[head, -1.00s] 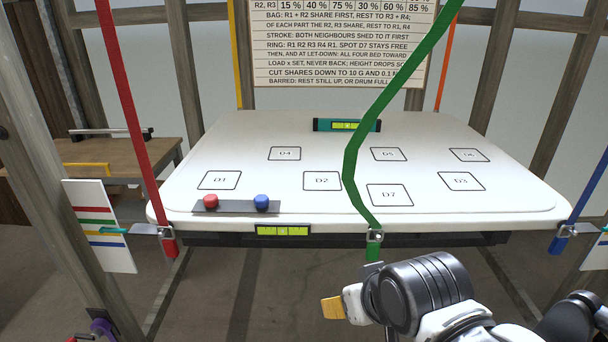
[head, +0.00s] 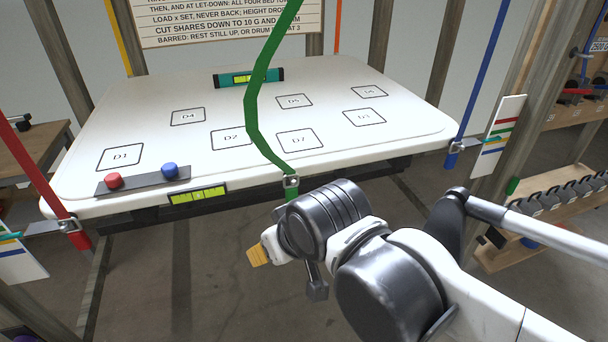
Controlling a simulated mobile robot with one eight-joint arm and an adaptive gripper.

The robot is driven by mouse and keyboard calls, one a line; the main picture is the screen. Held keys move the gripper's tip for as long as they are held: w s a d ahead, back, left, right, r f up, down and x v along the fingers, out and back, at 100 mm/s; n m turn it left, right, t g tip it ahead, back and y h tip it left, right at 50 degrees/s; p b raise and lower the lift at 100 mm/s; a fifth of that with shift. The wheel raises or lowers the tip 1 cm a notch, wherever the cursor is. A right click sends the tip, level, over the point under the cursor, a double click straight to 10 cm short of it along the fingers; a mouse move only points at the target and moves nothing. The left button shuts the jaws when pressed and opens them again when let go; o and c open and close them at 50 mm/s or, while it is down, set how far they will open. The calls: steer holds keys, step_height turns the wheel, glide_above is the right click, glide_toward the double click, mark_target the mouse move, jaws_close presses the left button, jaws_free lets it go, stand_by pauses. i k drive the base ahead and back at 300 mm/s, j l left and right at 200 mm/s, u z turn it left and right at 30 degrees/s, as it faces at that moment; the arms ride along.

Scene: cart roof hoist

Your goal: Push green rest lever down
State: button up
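No part in view can be told for certain as the green rest lever. A small green piece (head: 513,186) shows on the right post below the striped card; I cannot tell whether it is the lever. A green strap (head: 252,105) hangs slack and bent over the white platform (head: 210,155) and ends at a metal buckle (head: 291,182) on its front edge. My gripper (head: 262,253) is in front of and below that edge, mostly hidden behind my own wrist. Only an orange-yellow tip shows clearly, apart from the small green piece. Its opening cannot be seen.
A red strap (head: 35,170) and a blue strap (head: 480,70) hold the platform's front corners. Red (head: 113,180) and blue (head: 170,170) knobs sit on a dark strip beside a level (head: 198,194). A wooden shelf (head: 545,215) stands right. Floor below the platform's front looks clear.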

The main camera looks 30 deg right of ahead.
mark_target(509, 191)
steer(key=z, duration=2.5)
